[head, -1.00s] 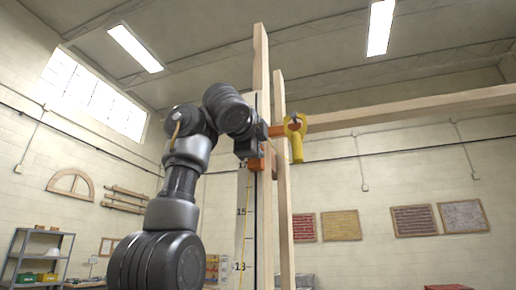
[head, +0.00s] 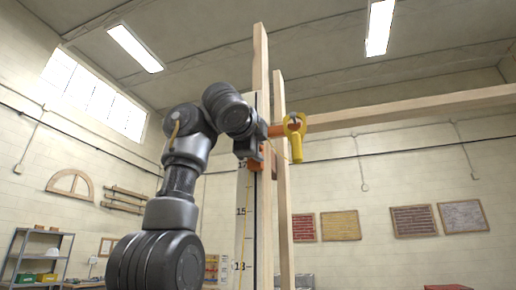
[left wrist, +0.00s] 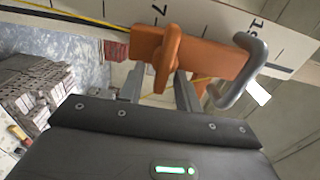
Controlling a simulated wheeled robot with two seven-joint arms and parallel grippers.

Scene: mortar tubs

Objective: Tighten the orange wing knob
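The orange wing knob (left wrist: 168,58) stands out from an orange bracket (left wrist: 215,60) in the left wrist view. The bracket lies across a white board with black scale marks. My left gripper (left wrist: 158,90) is open, with a grey finger on each side of the knob's near end. Contact with the knob cannot be told. In the head view my left gripper (head: 248,150) is up at the post by the orange bracket (head: 256,164), and the knob cannot be made out there. My right gripper is not in view.
A grey bent handle (left wrist: 247,75) sits close to the right finger in the left wrist view. A yellow tool (head: 295,140) hangs by the wooden posts (head: 284,200). A wooden beam (head: 410,108) runs to the right. Open room lies below it.

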